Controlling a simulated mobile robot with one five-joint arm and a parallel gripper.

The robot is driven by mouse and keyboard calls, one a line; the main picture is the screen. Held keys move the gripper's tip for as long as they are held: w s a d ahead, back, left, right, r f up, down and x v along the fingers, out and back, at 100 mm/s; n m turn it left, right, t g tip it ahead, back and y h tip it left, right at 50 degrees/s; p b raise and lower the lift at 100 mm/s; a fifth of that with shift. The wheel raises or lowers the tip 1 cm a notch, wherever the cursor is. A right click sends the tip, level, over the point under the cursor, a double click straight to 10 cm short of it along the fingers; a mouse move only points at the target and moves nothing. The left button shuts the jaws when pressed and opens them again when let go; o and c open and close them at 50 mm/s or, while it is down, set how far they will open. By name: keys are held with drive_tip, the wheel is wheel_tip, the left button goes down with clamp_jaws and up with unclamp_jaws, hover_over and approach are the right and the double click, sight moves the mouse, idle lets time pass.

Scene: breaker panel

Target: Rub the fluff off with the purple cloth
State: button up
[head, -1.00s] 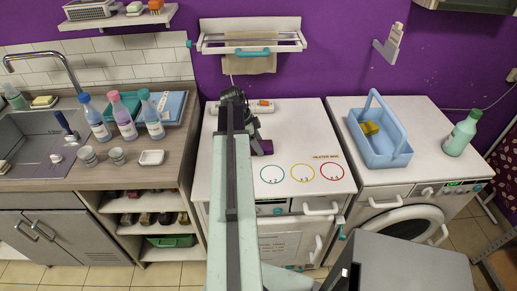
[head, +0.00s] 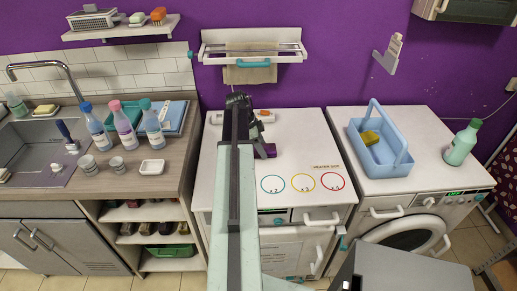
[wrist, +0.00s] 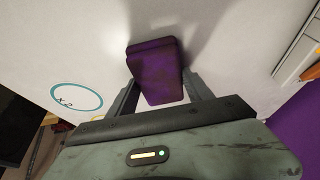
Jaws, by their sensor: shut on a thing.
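The purple cloth (wrist: 155,62) is a folded, dark block between the two fingers of my gripper (wrist: 162,98) in the wrist view. My gripper is shut on it. In the head view the cloth (head: 267,151) shows as a small purple patch beside my dark wrist, over the back part of the white worktop (head: 300,132). The cloth is close to the white surface, with a shadow beside it; I cannot tell if it touches. I cannot make out any fluff; my arm hides part of the worktop.
Teal, yellow and red rings (head: 303,181) mark the worktop's front right. A blue caddy (head: 380,158) stands on the washing machine at right. Several bottles (head: 122,125) stand on the left counter. A rail shelf (head: 252,48) hangs behind.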

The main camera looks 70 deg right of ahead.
sight(274, 147)
drive_tip(key=shift+s+d, duration=0.25)
drive_tip(key=shift+s, duration=0.5)
drive_tip(key=shift+s+a, duration=0.4)
drive_tip(key=shift+a, duration=0.65)
drive_tip(key=shift+s+a, duration=0.4)
drive_tip(key=shift+a, duration=0.6)
drive_tip(key=shift+s+a, duration=0.4)
drive_tip(key=shift+a, duration=0.65)
drive_tip(key=shift+a, duration=0.1)
